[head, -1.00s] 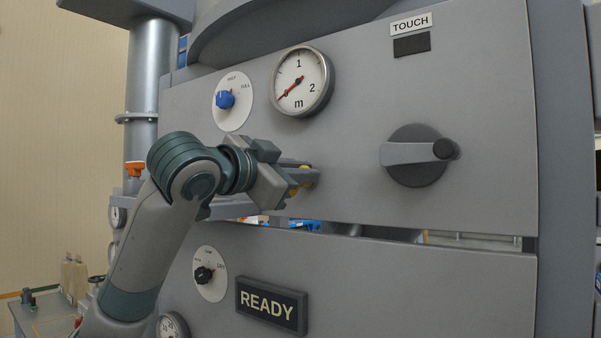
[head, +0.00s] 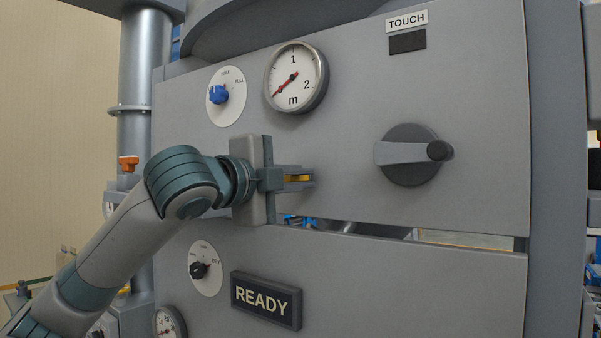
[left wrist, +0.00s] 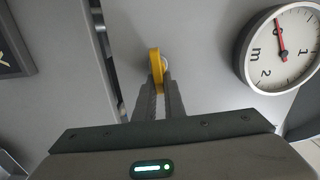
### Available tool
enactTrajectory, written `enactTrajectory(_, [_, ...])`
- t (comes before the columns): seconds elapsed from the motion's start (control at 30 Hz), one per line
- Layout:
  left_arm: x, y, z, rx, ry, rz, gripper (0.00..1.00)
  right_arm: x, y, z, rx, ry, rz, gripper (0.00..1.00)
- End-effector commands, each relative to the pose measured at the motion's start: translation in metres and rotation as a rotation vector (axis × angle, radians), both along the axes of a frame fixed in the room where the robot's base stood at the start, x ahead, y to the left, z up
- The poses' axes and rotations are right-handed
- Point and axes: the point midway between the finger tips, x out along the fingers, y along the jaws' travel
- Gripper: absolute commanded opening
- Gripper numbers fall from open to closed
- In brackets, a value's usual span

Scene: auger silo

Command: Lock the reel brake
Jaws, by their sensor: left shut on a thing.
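A small yellow lever (head: 298,178) sits on the grey upper panel, below the round dial gauge. My left gripper (head: 300,177) reaches it from the left and is shut on it, with the fingers hiding part of it. In the left wrist view the yellow lever (left wrist: 156,68) stands out from a round pivot on the panel, and its near end is between the fingertips (left wrist: 161,88). No label for the reel brake is readable near it. My right gripper is not in view.
The gauge (head: 296,77) and a blue selector knob (head: 219,94) are above the gripper. A large rotary handle (head: 411,154) is to the right. A black knob (head: 198,270) and a READY sign (head: 266,299) are below. A gap (head: 380,231) separates the panels.

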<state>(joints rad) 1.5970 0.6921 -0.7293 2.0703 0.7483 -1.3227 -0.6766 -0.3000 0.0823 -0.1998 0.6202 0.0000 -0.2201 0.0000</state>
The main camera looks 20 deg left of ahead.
Motion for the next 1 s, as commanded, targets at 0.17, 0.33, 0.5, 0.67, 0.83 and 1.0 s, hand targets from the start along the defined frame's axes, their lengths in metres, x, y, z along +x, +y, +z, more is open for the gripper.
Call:
enactTrajectory(0.17, [0.0013,-0.0006,-0.0059,0.059,-0.01,-0.001,0.0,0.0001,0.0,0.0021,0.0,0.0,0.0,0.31])
enactTrajectory(0.33, [0.0011,-0.0009,-0.0062,0.079,-0.018,-0.001,0.0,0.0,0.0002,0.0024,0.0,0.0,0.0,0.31])
enactTrajectory(0.5, [0.0009,-0.001,-0.0061,0.08,-0.02,-0.002,0.0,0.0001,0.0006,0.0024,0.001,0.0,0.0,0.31])
enactTrajectory(0.67, [0.0008,-0.0009,-0.006,0.08,-0.02,-0.001,0.0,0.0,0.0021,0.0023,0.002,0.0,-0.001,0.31])
enactTrajectory(0.83, [0.0006,-0.0006,-0.0045,0.078,-0.023,0.0,0.28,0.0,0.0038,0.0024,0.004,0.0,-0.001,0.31])
enactTrajectory(1.0, [0.0003,-0.0004,-0.0029,0.076,-0.025,0.0,0.28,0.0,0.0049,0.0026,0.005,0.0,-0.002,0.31])
